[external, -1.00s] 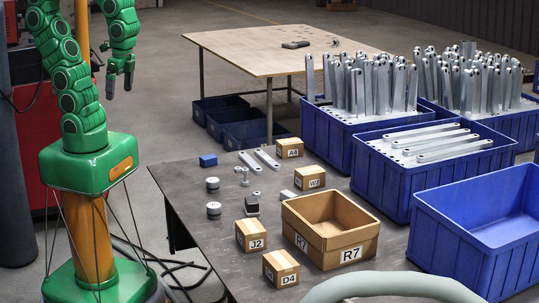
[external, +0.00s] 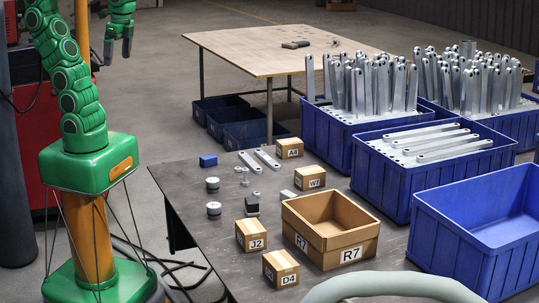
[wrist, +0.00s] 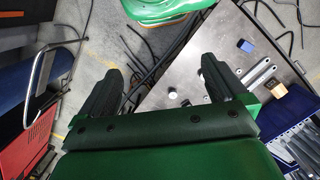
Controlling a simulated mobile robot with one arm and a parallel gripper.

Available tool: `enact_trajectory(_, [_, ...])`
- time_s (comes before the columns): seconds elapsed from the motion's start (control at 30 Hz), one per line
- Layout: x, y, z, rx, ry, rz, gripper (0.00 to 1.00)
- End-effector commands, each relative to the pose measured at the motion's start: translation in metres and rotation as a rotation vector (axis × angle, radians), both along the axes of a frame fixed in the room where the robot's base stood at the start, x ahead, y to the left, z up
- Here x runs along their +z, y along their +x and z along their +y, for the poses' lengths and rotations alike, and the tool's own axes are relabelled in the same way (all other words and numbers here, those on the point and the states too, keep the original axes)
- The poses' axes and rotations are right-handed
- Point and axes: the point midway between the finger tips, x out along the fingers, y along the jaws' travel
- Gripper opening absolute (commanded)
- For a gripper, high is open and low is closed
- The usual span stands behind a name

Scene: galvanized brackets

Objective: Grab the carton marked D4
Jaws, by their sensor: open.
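The carton marked D4 (external: 281,269) is a small brown box with a white label. It sits upright on the dark table near its front edge, below the open R7 box. My gripper (external: 118,46) is raised at the upper left in the external view, beside the green arm and well away from the carton. In the wrist view my gripper (wrist: 160,85) shows two dark fingers spread apart with nothing between them. The D4 carton cannot be made out in the wrist view.
Similar cartons J2 (external: 251,235), W7 (external: 310,178) and A4 (external: 289,148) stand on the table. The open R7 box (external: 338,246) is right beside D4. Blue crates (external: 480,232) line the right side. A pale curved bar (external: 395,284) crosses the front.

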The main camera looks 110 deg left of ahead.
Motion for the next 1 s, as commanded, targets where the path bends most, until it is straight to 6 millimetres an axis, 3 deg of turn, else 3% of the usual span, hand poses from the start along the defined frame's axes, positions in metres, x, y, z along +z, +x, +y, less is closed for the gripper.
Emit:
enact_trajectory(0.2, [0.033, 0.000, 0.000, 0.000, 0.000, -0.001, 0.99])
enact_trajectory(0.57, [0.069, 0.000, 0.000, 0.000, 0.000, 0.001, 0.99])
enact_trajectory(1.0, [0.067, 0.064, -0.043, 0.142, -0.113, -0.069, 0.99])
